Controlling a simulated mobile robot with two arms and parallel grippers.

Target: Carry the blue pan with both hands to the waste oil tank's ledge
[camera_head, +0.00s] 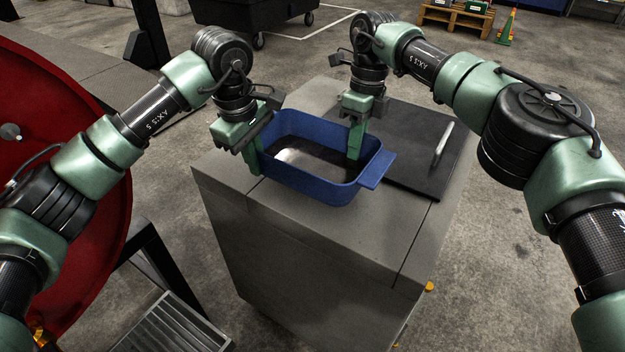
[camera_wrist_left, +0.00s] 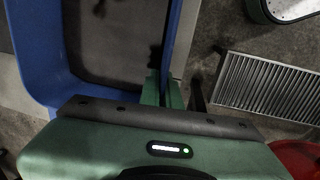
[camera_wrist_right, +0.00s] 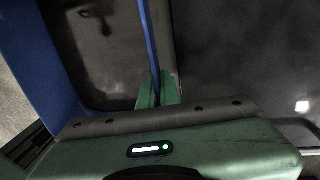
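The blue pan (camera_head: 308,192) is a rectangular tray with dark, shiny liquid inside and a handle tab at its right end. It is level at the top of a grey box-shaped cabinet (camera_head: 300,270); whether it rests there or hangs just above, I cannot tell. My left gripper (camera_head: 256,160) is shut on the pan's left wall, and the blue wall (camera_wrist_left: 180,35) runs between its fingers in the left wrist view. My right gripper (camera_head: 355,140) is shut on the wall toward the right, with the wall (camera_wrist_right: 150,40) between its fingers in the right wrist view.
A dark flat panel with a pale handle (camera_head: 440,145) lies on the cabinet top right of the pan. A large red disc (camera_head: 60,170) stands at left. A metal grate step (camera_head: 172,325) is low at front left. A black wheeled bin (camera_head: 255,15) stands behind.

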